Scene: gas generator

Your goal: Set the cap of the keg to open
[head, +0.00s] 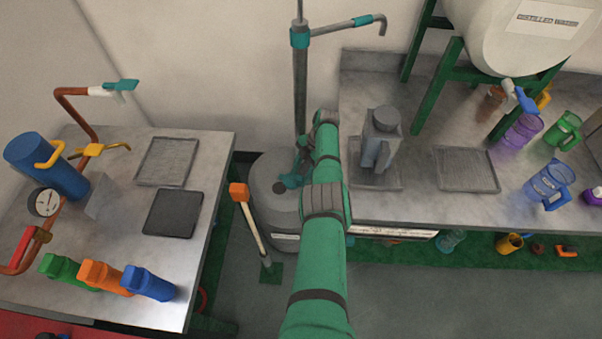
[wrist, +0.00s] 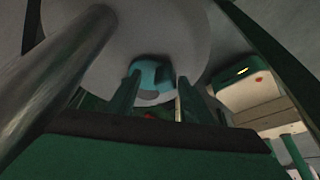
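The keg (head: 262,205) is a squat grey drum on the floor between the two counters, with a tall metal pipe (head: 299,90) rising behind its top. My green arm hangs over its right side and hides part of it. In the wrist view, the keg's pale grey round surface (wrist: 175,35) fills the upper middle. A teal cap (wrist: 150,75) sticks out from it. My gripper (wrist: 157,84) has its two green fingers apart, one on each side of the cap in this view. I cannot tell whether either finger touches it. The fingertips are not clear in the head view.
A long-handled mallet with an orange head (head: 239,192) stands left of the keg. The left counter (head: 215,150) and right counter (head: 420,207) flank it closely. A grey metal pole (wrist: 50,75) runs close by on the left in the wrist view.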

